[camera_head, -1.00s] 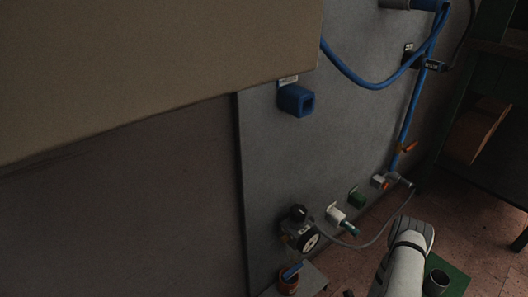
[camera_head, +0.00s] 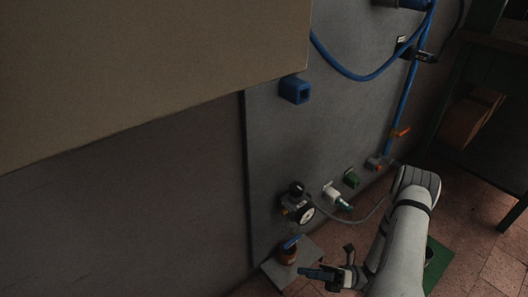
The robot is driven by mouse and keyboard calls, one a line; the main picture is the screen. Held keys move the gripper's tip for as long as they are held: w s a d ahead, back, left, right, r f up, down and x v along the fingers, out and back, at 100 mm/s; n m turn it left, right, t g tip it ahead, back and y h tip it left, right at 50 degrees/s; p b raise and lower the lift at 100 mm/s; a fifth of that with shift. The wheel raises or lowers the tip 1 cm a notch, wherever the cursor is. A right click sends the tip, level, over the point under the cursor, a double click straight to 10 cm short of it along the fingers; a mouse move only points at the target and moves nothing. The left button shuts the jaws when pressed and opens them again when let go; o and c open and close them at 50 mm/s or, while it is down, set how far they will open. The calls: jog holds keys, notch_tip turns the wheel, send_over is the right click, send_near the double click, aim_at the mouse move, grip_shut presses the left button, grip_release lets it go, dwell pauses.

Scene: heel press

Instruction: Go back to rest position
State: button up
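My arm (camera_head: 402,235) rises from the bottom right, in front of the grey panel (camera_head: 340,130). My gripper (camera_head: 325,275) is at the lower middle, dark and seen from above. It is just right of a small orange-brown pot with a blue handle (camera_head: 288,253) on a grey plate. My arm covers part of a green mat (camera_head: 440,258).
A large beige box-like surface (camera_head: 150,70) fills the upper left. The panel carries a blue socket (camera_head: 295,90), a round gauge (camera_head: 304,214), a white fitting (camera_head: 332,194), a green block (camera_head: 351,178) and a blue hose (camera_head: 365,78). A dark table stands at right; open floor (camera_head: 490,235) lies below it.

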jog(key=s+r+n+t+h+p, duration=0.1)
jog(key=r+n+h+p, duration=0.6)
jog(key=r, duration=1.4)
jog(key=s+d+r+n+t+h+p, duration=0.1)
jog(key=s+r+n+h+p, duration=0.2)
jog(key=r+n+h+p, duration=0.4)
jog(key=s+r+n+t+h+p, duration=0.1)
jog(key=r+n+h+p, duration=0.6)
jog(key=r, duration=3)
jog(key=s+n+p, duration=0.1)
jog(key=n+p, duration=0.6)
jog(key=p, duration=0.6)
jog(key=shift+d+r+t+h, duration=0.2)
jog(key=shift+d+t+h, duration=0.1)
jog(key=shift+t+h, duration=0.1)
